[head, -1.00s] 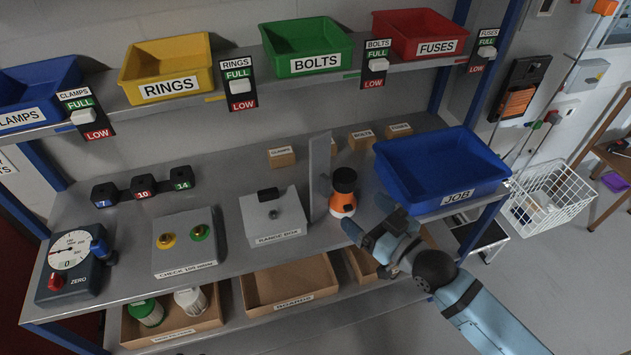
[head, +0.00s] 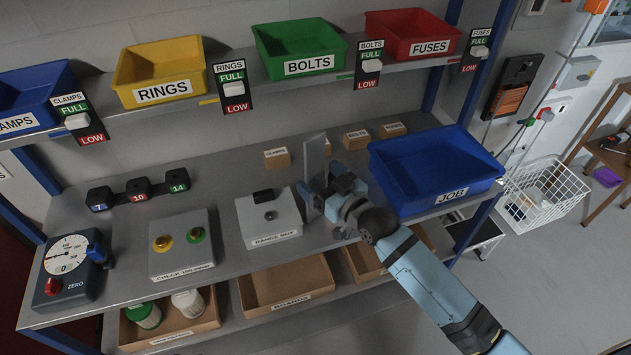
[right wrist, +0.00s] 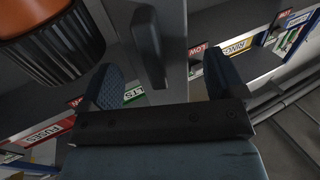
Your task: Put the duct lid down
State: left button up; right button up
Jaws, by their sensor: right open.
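The duct lid (head: 316,153) is a flat grey plate standing upright on the bench, right of the range box; its lower part is hidden behind my right gripper (head: 326,190) in the head view. In the right wrist view the grey plate (right wrist: 168,18) carries a black handle (right wrist: 148,47). My right gripper (right wrist: 165,85) is open, and the handle shows between its two fingers, nearer the left one. I cannot tell whether a finger touches it. My left gripper is in neither view.
An orange and black device (right wrist: 45,50) is close beside the left finger in the right wrist view. The range box (head: 270,218) stands left of the lid, and the blue job bin (head: 440,170) stands to the right. Bare bench shows behind the range box.

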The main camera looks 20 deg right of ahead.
jog(key=c, duration=1)
